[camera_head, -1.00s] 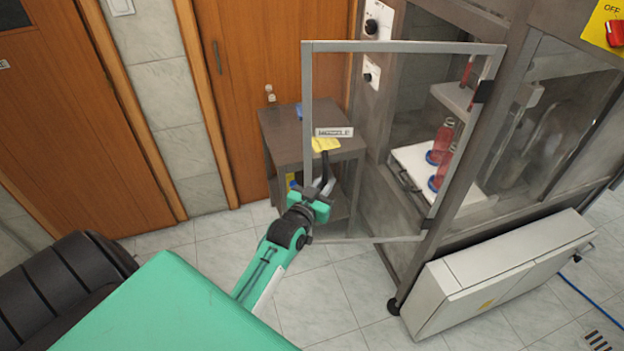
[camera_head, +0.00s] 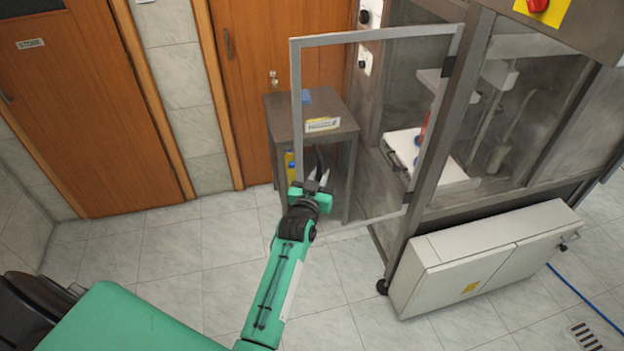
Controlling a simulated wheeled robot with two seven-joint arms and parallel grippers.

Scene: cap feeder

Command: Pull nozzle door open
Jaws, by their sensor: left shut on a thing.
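The nozzle door (camera_head: 378,35) is a clear panel in a grey metal frame, hinged on the right to the cap feeder machine (camera_head: 540,105). It stands swung wide open, out to the left of the machine. My left gripper (camera_head: 316,180) is at the lower left of the door, shut on its dark handle (camera_head: 320,160) by the left frame edge. The fingertips are small and partly hidden by the gripper body. My right gripper is not in view.
A small grey table (camera_head: 285,105) with a labelled white box (camera_head: 322,124) stands behind the door. A white cabinet (camera_head: 500,262) sits low at the machine's front. Wooden doors (camera_head: 90,120) line the back wall. The tiled floor (camera_head: 170,255) at the left is clear.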

